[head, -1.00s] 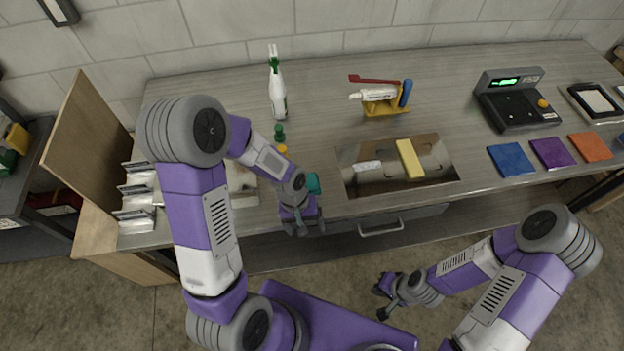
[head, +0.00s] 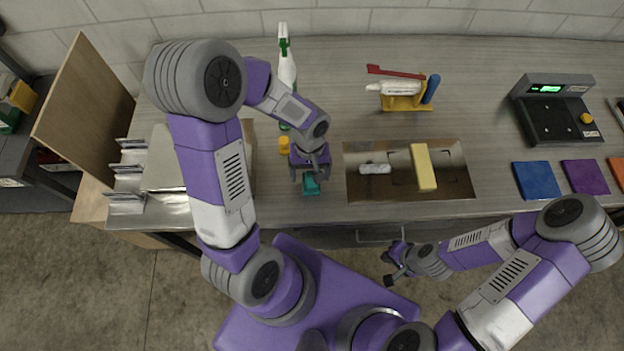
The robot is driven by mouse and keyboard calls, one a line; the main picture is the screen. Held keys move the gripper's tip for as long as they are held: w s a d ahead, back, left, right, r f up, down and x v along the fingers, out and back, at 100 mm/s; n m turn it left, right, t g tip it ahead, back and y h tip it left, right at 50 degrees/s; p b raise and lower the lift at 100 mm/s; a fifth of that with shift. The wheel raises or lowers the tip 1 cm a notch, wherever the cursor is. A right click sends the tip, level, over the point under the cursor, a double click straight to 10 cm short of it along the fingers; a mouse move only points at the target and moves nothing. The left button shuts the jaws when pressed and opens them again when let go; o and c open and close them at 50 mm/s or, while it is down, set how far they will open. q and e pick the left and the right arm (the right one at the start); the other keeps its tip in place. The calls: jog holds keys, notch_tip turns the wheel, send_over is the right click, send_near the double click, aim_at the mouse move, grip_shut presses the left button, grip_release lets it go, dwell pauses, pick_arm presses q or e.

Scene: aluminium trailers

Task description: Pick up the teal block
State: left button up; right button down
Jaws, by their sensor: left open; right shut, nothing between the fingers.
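The teal block (head: 311,187) lies on the grey counter near its front edge, left of the sunken metal tray. My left gripper (head: 311,177) is open and pointing down right at the block, with its fingers seeming to be at the block's sides. Whether they touch it I cannot tell, and the gripper hides part of the block. My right gripper (head: 390,268) is shut and empty, low in front of the counter's front edge, far from the block.
A yellow block (head: 424,167) lies on the metal tray (head: 385,190). An orange object (head: 286,147) and a white spray bottle (head: 286,68) stand behind my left gripper. A metal box (head: 170,165) is to the left. A yellow holder (head: 402,102) stands behind the tray.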

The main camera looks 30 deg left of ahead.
aim_at(311, 179)
pick_arm(q)
jog(key=f, duration=0.3)
jog(key=shift+s+d+f, duration=0.1)
jog(key=shift+d+f, duration=0.1)
jog(key=shift+f, duration=0.05)
jog(key=shift+c, duration=0.2)
jog(key=c, duration=1.1)
notch_tip(311, 179, up, 10)
jog(key=shift+r+p, duration=0.1)
jog(key=shift+p, duration=0.55)
